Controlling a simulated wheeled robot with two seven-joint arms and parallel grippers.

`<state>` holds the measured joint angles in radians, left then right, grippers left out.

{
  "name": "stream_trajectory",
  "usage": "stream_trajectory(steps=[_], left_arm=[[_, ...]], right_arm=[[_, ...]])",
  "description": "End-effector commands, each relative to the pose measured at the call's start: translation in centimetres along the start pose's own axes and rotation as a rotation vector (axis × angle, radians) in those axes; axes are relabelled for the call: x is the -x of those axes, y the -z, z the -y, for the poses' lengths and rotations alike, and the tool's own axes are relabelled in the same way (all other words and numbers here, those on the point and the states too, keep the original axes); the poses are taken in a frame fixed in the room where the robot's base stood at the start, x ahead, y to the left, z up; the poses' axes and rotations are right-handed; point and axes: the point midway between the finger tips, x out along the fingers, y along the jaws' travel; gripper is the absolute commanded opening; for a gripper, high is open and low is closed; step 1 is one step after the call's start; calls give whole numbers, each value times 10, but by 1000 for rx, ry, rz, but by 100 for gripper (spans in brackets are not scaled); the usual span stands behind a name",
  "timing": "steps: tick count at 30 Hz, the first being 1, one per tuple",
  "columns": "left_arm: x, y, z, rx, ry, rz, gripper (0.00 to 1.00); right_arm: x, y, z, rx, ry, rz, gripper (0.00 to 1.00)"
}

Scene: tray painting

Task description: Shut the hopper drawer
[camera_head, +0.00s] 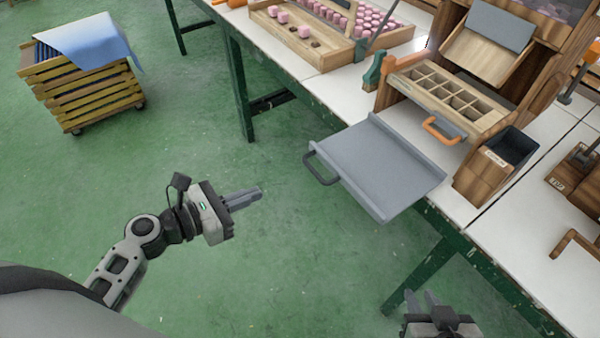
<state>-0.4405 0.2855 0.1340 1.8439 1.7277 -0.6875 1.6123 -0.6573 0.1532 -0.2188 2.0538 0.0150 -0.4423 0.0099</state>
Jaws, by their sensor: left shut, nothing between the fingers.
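The hopper (488,52) is a wooden unit with a sloping chute at the upper right of the table. Its drawer (411,94), a wooden tray with several compartments and an orange handle (440,131), is pulled out toward the front. The compartments look empty. My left gripper (258,190) is shut and empty, over the floor to the left of the table and well apart from the drawer. My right gripper (422,298) is at the bottom edge, below the table's front edge. Its fingers look apart with nothing between them.
A grey tray (378,165) with a black handle (320,168) juts over the table's front edge. A wooden box with a dark bin (484,178) stands right of the drawer. Pink pieces (304,31) sit in wooden trays behind. A slatted cart (82,92) stands at the upper left.

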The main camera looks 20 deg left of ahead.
Motion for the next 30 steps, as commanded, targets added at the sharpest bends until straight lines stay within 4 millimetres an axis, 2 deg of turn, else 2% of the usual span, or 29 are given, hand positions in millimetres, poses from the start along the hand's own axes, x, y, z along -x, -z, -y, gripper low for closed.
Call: stream_trajectory(steps=[9,15,21,30], left_arm=[[-67,-2,0,-5,1,3,0],[-104,-1,0,-5,0,1,0],[-123,0,0,-6,-1,-1,0],[-127,0,1,-7,-1,-2,0]], right_arm=[[3,2,0,1,-2,2,25],[3,2,-1,0,-3,1,25],[3,2,0,-7,-4,3,25],[4,-1,1,-12,-4,9,25]])
